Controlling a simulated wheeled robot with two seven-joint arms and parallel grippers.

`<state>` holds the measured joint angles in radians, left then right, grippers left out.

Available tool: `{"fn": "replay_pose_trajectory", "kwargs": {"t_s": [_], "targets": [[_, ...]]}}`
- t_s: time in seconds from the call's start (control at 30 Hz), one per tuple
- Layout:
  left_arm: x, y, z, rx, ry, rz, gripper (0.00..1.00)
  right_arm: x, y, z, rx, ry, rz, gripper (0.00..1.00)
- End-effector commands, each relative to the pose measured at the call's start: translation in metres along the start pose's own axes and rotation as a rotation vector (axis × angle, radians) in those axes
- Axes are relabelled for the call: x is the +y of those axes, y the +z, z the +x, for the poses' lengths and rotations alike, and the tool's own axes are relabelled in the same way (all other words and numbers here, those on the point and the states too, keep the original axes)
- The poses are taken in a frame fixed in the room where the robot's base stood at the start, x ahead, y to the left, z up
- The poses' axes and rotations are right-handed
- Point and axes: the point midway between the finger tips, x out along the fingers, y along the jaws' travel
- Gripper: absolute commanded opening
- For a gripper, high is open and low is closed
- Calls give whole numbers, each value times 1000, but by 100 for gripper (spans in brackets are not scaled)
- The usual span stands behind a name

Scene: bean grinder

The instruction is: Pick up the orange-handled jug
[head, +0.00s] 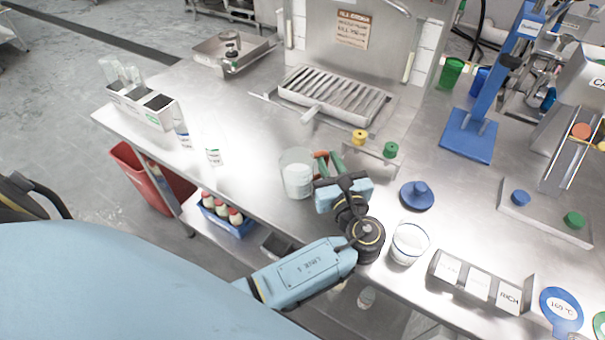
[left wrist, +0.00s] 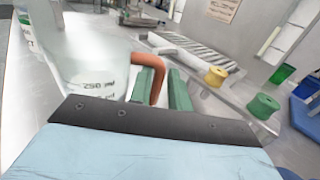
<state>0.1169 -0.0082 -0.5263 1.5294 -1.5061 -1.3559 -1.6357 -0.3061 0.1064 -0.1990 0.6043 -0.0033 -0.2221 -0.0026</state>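The orange-handled jug (head: 297,174) is a clear, upright beaker on the steel counter, with pale contents low down. Its orange handle (head: 320,154) is on its right side. In the left wrist view the jug (left wrist: 88,62) fills the upper left with printed volume marks, and the handle (left wrist: 156,68) shows beside it. My left gripper (head: 330,164) has green fingers and is at the handle. In the left wrist view its fingers (left wrist: 165,88) are apart, with the handle between them and a gap to the right finger. The right gripper is not in view.
A glass cup (head: 409,243) and a blue knobbed disc (head: 417,196) stand right of my left wrist. Behind the jug are a slatted tray (head: 333,97), a yellow knob (head: 359,137) and a green knob (head: 390,150).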

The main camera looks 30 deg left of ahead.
Motion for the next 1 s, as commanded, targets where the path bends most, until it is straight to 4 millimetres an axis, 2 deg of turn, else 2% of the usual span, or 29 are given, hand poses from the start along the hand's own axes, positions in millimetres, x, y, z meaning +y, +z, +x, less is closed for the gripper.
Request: {"fn": "replay_pose_trajectory", "kwargs": {"t_s": [0.1, 0.27, 0.37, 0.5, 1.0], "targets": [[1, -1, 16, -1, 0, 3, 19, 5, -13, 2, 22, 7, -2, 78], [1, -1, 18, 1, 0, 2, 19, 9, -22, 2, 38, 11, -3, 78], [1, -1, 18, 1, 0, 2, 16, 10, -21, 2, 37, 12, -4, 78], [1, -1, 18, 1, 0, 2, 0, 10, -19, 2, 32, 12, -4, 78], [1, 1, 18, 0, 0, 1, 0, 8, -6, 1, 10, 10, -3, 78]]}}
